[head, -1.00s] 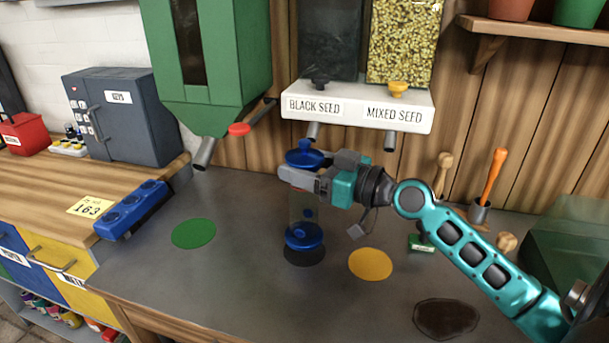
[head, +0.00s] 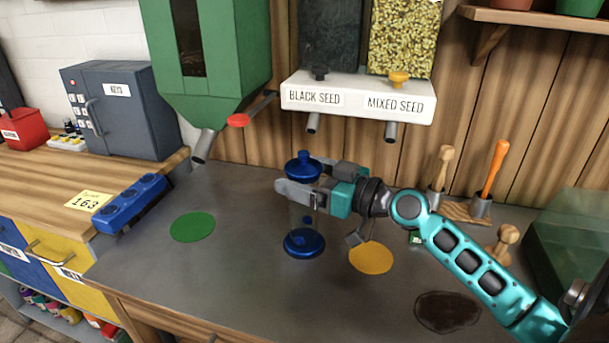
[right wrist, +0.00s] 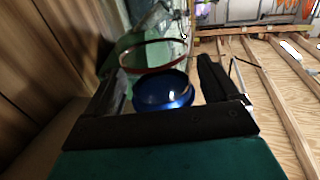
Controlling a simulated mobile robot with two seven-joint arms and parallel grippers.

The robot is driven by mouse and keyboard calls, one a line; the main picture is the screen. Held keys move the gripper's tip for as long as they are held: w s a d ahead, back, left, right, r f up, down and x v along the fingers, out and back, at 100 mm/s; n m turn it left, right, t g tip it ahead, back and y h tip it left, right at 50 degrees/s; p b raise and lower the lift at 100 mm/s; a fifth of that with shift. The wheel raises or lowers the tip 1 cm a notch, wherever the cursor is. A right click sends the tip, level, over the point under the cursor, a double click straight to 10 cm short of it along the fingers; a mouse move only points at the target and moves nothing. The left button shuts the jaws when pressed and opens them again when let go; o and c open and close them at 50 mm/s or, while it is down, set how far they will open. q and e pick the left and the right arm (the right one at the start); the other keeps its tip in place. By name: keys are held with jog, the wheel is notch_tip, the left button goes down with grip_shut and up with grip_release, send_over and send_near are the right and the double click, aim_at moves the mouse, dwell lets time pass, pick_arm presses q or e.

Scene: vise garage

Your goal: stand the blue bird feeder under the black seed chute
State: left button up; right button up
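The blue bird feeder (head: 304,243) stands upright, with a blue lid, a clear tube and a blue base. The base appears to rest on the bench where the black disc was visible, hiding that disc. The black seed chute (head: 312,123) is the left spout under the white shelf, above and behind the feeder. My right gripper (head: 303,186) has its fingers on either side of the feeder just below the lid, and they look spread with a gap. The lid shows between both fingers in the right wrist view (right wrist: 163,92). My left gripper is not in view.
A green disc (head: 192,227) lies left of the feeder and a yellow disc (head: 371,259) right of it. The mixed seed spout (head: 391,131) hangs to the right. A green hopper (head: 205,90) overhangs the back left. The front of the bench is clear.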

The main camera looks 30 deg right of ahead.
jog(key=shift+r+p, duration=0.2)
jog(key=shift+p, duration=0.1)
jog(key=b+v, duration=0.1)
jog(key=v, duration=0.1)
jog(key=b+v, duration=0.1)
jog(key=v, duration=0.1)
jog(key=b+v, duration=0.1)
jog(key=v, duration=0.1)
jog(key=shift+s+d+f, duration=0.1)
jog(key=shift+s+f, duration=0.15)
jog(key=shift+f, duration=0.1)
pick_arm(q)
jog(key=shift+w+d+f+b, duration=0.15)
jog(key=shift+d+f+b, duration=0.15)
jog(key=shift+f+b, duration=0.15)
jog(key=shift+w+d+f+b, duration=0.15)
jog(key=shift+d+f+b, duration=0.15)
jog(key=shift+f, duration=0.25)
pick_arm(e)
jog(key=shift+r+v, duration=0.15)
jog(key=shift+v, duration=1.2)
jog(key=shift+r+v, duration=0.2)
jog(key=shift+v, duration=1.2)
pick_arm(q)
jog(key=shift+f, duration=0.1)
